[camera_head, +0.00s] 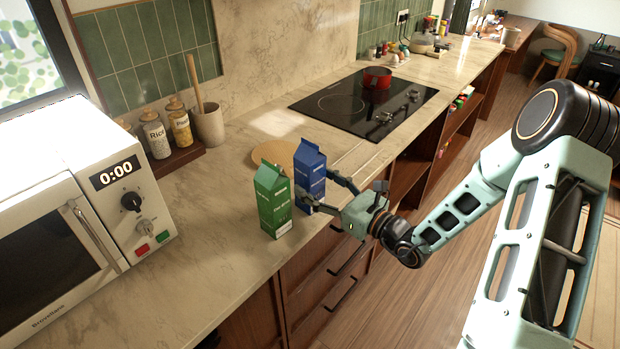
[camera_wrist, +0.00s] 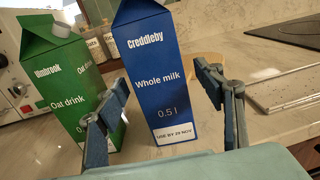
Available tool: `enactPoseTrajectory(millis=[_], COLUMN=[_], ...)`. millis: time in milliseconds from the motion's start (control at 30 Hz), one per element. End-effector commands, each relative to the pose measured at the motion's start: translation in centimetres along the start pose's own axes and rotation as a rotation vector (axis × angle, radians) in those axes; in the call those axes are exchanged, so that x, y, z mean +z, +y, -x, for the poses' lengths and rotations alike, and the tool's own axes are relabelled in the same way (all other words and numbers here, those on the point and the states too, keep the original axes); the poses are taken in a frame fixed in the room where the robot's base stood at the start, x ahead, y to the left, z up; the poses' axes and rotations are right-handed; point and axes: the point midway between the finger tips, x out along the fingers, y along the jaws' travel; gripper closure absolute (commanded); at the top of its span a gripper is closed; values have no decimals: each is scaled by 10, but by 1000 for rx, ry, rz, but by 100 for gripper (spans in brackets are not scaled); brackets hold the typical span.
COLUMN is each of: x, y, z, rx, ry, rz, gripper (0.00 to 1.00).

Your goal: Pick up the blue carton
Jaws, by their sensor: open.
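The blue carton (camera_head: 310,171) stands upright on the counter near its front edge. It also fills the middle of the wrist view (camera_wrist: 160,75), with "Creddleby Whole milk" on its front. A green oat drink carton (camera_head: 273,201) stands just left of it, also upright, and shows at the left in the wrist view (camera_wrist: 65,75). My gripper (camera_head: 322,189) is open at the counter's front edge. In the wrist view its fingers (camera_wrist: 165,108) are spread to either side of the blue carton's lower part. I cannot tell whether they touch it. The left finger overlaps the green carton in that view.
A microwave (camera_head: 70,230) stands at the left. Spice jars (camera_head: 168,133) and a utensil crock (camera_head: 209,125) are by the wall. A round board (camera_head: 268,152) lies behind the cartons. A cooktop (camera_head: 350,105) with a red pot (camera_head: 377,80) is further right.

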Motion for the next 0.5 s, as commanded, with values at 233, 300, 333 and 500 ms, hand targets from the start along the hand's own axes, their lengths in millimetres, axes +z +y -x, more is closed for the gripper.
enactPoseTrajectory(millis=[233, 300, 333, 500], x=[0, 0, 0, 0], y=[0, 0, 0, 0], z=[-24, -25, -25, -25], rx=[0, 0, 0, 0], ry=[0, 1, 1, 1], rz=[0, 0, 0, 1], gripper=[38, 38, 38, 44])
